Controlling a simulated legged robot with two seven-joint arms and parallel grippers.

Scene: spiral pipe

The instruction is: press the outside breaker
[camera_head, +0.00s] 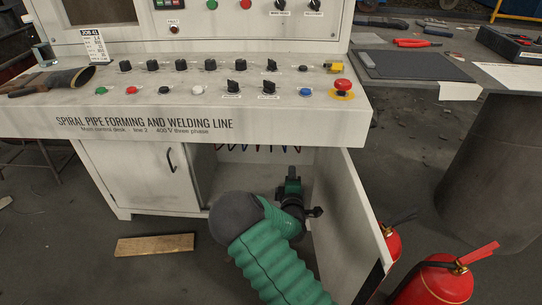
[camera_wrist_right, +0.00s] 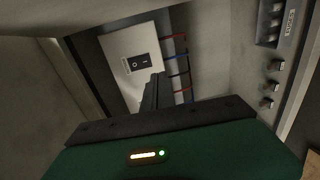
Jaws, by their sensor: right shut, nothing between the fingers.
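A black breaker switch (camera_wrist_right: 139,62) with white marks sits on a white panel (camera_wrist_right: 122,40) inside the open cabinet, in the right wrist view. In the head view the breaker is hidden. My right gripper (camera_head: 290,187) reaches into the cabinet under the control desk. In the wrist view its dark fingers (camera_wrist_right: 153,90) are shut and empty, with the tips just below and right of the breaker. I cannot tell whether they touch the panel. My left gripper is in neither view.
The cabinet's open door (camera_head: 350,225) stands right of my right arm. Red and blue wires (camera_wrist_right: 180,65) run beside the panel. Red fire extinguishers (camera_head: 440,284) stand right of the door. The control desk (camera_head: 250,120) overhangs the opening. A wooden board (camera_head: 154,245) lies on the floor.

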